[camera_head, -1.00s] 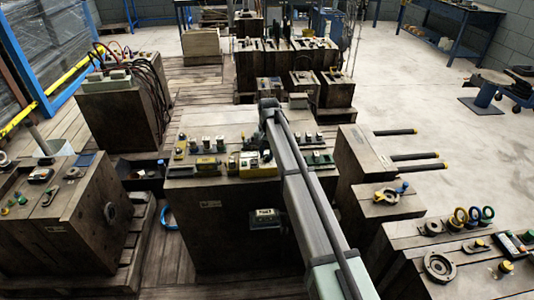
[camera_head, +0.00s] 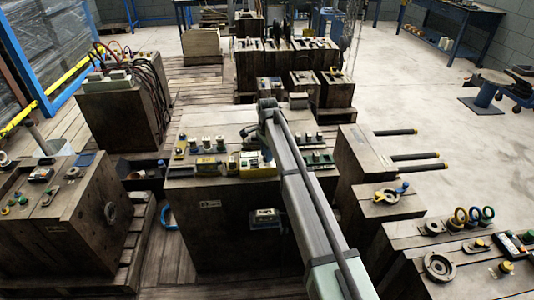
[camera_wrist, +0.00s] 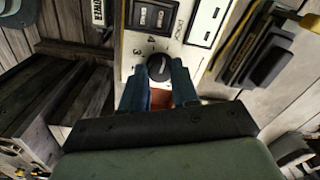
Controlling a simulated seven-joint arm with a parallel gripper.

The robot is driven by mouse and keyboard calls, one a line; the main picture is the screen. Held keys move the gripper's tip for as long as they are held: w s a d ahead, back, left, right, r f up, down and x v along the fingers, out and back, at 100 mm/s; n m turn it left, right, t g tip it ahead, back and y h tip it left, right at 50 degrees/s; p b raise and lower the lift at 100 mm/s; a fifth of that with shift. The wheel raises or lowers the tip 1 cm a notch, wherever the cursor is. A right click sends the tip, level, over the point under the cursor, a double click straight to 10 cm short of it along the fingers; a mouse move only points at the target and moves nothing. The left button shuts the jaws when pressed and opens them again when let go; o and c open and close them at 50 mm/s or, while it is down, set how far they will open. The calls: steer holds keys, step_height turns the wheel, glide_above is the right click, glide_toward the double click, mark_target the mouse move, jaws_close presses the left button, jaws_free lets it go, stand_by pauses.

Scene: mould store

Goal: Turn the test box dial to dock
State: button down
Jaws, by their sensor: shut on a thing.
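The test box (camera_wrist: 140,45) shows in the wrist view as a pale panel with switches, printed numbers and the word DOCK. Its round black dial (camera_wrist: 158,67) is at the panel's lower middle. My gripper (camera_wrist: 159,78) has its two blue fingers on either side of the dial, shut on it. I cannot tell which mark the dial points to. In the head view the yellow and pale test box (camera_head: 257,162) stands on the middle wooden block, and my arm hides part of it.
The middle wooden block (camera_head: 215,225) holds several other small fittings. A yellow-edged dark item (camera_wrist: 258,50) lies right of the panel in the wrist view. A block with rings and knobs (camera_head: 415,262) stands at the lower right. Pale floor (camera_head: 440,110) is open at the right.

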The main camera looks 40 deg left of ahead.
steer(key=shift+m, duration=0.6)
steer(key=c, duration=0.8)
jaws_free()
steer(key=shift+c, duration=0.2)
step_height(320, 180, up, 14)
steer(key=shift+d, duration=0.15)
steer(key=shift+s, duration=0.1)
